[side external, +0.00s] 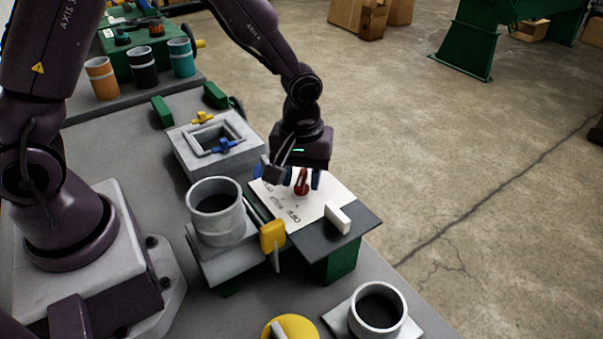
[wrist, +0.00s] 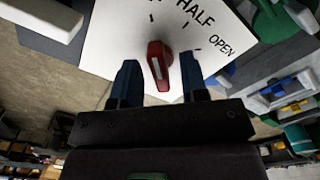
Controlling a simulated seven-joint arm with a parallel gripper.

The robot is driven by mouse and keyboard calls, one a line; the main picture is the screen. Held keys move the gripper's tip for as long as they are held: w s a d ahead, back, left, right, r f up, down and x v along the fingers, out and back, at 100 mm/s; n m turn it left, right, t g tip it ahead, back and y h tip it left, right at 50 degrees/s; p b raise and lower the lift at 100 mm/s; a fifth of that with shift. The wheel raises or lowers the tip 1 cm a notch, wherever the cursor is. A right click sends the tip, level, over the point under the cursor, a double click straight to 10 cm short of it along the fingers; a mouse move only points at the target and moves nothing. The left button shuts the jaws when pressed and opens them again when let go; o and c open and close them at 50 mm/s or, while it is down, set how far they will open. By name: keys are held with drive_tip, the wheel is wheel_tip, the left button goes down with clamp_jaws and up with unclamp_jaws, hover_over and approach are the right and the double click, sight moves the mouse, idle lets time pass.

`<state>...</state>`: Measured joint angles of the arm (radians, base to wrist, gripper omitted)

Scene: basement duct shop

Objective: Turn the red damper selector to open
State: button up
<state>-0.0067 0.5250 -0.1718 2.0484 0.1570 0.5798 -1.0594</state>
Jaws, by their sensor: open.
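The red damper selector (side external: 301,183) stands on a white label plate (side external: 322,192) on a dark panel. In the wrist view the selector (wrist: 158,66) has a white stripe along its handle; I cannot tell which mark it points at. The words HALF and OPEN are readable on the plate (wrist: 112,45) there, and OFF in the side view. My gripper (wrist: 159,60) is open, with one blue finger on each side of the selector. Gaps show between the fingers and the handle. In the side view my gripper (side external: 301,178) is low over the plate, partly hiding it.
A white block (side external: 338,219) stands on the panel's near edge. A yellow-handled part (side external: 273,236) and a grey round collar (side external: 216,211) are close on the left. A grey square frame with blue and yellow clips (side external: 213,144) lies behind. Another collar (side external: 378,308) is in front.

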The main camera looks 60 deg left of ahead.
clamp_jaws()
drive_tip(key=shift+m, duration=0.3)
drive_tip(key=m, duration=1.3)
drive_tip(key=shift+m, duration=2.1)
